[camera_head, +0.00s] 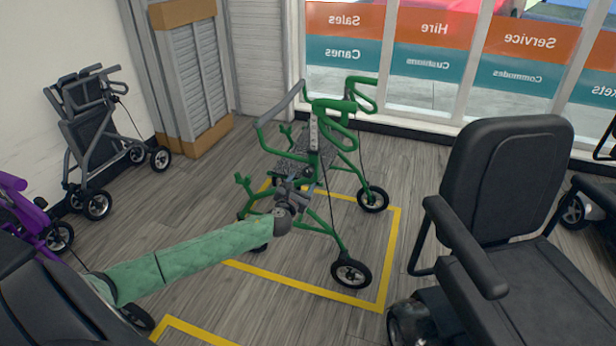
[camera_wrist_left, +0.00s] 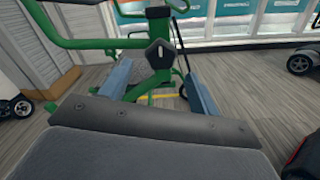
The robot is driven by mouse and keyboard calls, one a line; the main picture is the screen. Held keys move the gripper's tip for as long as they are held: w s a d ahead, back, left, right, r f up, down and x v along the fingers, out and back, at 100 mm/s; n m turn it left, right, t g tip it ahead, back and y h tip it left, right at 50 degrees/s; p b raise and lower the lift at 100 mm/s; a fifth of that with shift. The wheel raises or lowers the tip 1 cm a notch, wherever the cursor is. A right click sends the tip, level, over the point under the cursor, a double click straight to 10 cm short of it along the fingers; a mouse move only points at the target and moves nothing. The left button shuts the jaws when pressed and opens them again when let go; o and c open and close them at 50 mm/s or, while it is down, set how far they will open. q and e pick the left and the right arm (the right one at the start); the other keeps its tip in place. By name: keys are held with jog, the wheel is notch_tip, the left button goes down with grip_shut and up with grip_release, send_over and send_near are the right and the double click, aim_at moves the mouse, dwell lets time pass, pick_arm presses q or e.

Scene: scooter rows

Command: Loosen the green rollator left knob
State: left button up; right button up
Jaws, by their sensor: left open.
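The green rollator (camera_head: 342,228) stands upright inside a yellow floor outline, with green handles at its top. My left gripper (camera_head: 306,186) reaches in from the left to its near side. In the left wrist view, the left knob (camera_wrist_left: 159,53) is black with a pale centre and sits on a green upright. My left gripper (camera_wrist_left: 158,75) is open, with one blue-grey finger on each side of the knob's line. The knob appears just ahead of or between the fingertips; I cannot tell which. No contact shows. I cannot make the knob out clearly in the head view. My right gripper is out of view.
A black mobility scooter seat with armrest (camera_head: 507,190) stands close on the right. A grey rollator (camera_head: 92,135) and a purple one (camera_head: 32,212) are at the left. Shutter panels (camera_head: 192,75) and windows stand behind.

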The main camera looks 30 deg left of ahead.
aim_at(307, 175)
pick_arm(q)
jog(key=shift+x, duration=3.45)
jog(key=c, duration=1)
